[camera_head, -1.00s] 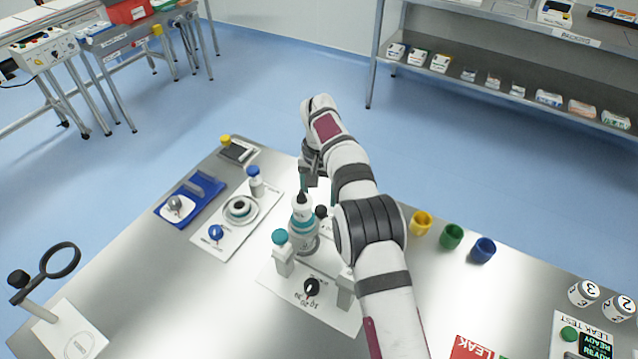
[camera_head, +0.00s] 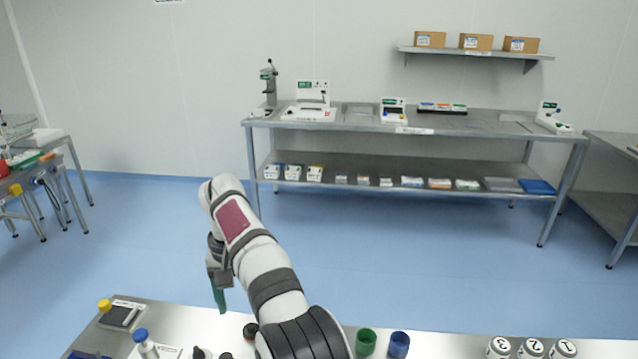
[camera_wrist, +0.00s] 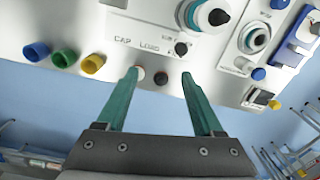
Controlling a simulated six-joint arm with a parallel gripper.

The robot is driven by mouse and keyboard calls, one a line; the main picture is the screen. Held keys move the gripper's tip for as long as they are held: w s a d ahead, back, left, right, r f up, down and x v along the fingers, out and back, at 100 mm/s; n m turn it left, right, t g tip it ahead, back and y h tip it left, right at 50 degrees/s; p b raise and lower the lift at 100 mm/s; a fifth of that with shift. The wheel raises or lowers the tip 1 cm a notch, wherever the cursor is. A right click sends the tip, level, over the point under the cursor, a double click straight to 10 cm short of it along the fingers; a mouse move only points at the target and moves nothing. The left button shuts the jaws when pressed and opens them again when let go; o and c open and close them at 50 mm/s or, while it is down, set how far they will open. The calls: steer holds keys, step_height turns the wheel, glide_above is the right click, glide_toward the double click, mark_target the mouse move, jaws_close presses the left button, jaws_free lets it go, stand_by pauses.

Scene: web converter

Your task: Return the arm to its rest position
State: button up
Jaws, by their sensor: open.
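My gripper (camera_head: 218,291) is raised above the back of the steel worktable (camera_head: 190,316) in the head view. In the wrist view my gripper (camera_wrist: 160,76) shows two teal fingers spread apart with nothing between them. Beyond the fingertips lies a white panel (camera_wrist: 120,28) marked "CAP" and "LOAD", with a black knob (camera_wrist: 181,48) and part of a round teal-and-white item (camera_wrist: 207,12) at the top edge. My arm hides part of the table in the head view.
A green cup (camera_head: 366,341) and a blue cup (camera_head: 399,344) stand right of my arm; a yellow cup (camera_wrist: 93,63) shows in the wrist view. Numbered white jars (camera_head: 531,348) stand further right. A steel bench (camera_head: 365,128) stands across open floor.

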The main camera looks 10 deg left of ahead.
steer(key=s+d+r+m, duration=0.1)
steer(key=s+d+r, duration=0.25)
steer(key=d, duration=0.35)
steer(key=s+d+r+m+y, duration=0.1)
steer(key=s+d+r+m, duration=0.1)
steer(key=s+d, duration=0.4)
steer(key=s+d+r+m, duration=0.1)
steer(key=s+d+r, duration=0.15)
steer(key=d, duration=0.55)
steer(key=s+d+f+m, duration=0.1)
steer(key=s+d+f, duration=0.2)
steer(key=s, duration=0.6)
steer(key=s+d+f+m, duration=0.2)
steer(key=s+d+f, duration=0.1)
steer(key=s, duration=0.6)
steer(key=shift+s+d+f+m+y, duration=0.25)
steer(key=shift+d+f+m+y, duration=0.05)
steer(key=shift+f, duration=0.4)
